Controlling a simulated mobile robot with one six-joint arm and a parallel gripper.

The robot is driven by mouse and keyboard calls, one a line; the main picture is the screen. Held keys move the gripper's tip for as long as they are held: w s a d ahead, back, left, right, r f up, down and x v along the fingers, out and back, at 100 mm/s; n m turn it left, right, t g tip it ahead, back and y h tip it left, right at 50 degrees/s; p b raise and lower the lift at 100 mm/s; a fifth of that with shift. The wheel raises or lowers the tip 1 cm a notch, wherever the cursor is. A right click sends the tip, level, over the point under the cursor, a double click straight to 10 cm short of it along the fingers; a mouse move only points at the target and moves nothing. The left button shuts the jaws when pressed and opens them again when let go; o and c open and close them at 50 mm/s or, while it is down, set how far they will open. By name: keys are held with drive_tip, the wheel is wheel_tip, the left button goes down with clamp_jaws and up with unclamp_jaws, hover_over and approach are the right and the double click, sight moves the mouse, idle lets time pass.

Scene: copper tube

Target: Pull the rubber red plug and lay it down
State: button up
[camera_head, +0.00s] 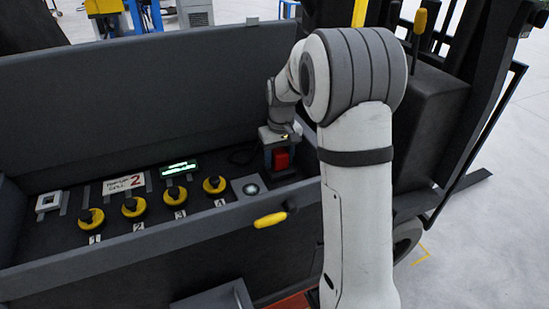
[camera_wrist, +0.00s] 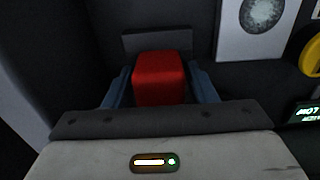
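The red rubber plug (camera_head: 281,158) is a block-shaped piece at the right end of the dark panel. In the wrist view the red plug (camera_wrist: 160,78) sits between the two blue fingers of my gripper (camera_wrist: 158,88). The fingers lie close along its left and right sides. Whether both press on it is hard to tell. In the head view my gripper (camera_head: 281,152) points down around the plug. The plug's lower end and whatever it sits in are hidden.
Several yellow-and-black knobs (camera_head: 134,207) stand along the panel to the left. A grey plate with a round button (camera_head: 250,188) is just left of the plug. A green display (camera_head: 178,168) and a high back wall (camera_head: 140,100) are behind. A yellow handle (camera_head: 270,220) protrudes in front.

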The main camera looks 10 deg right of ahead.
sight(279, 150)
drive_tip(key=c, duration=1)
drive_tip(key=shift+r+p, duration=2.1)
drive_tip(key=shift+r, duration=0.95)
drive_tip(key=shift+c, duration=0.2)
drive_tip(key=w+a+p, duration=0.2)
drive_tip(key=w+a, duration=0.3)
drive_tip(key=a, duration=0.2)
drive_tip(key=shift+a+p, duration=0.3)
drive_tip(key=shift+a, duration=0.05)
drive_tip(key=shift+f, duration=0.2)
drive_tip(key=shift+f+b, duration=2.2)
drive_tip(key=shift+f, duration=1.05)
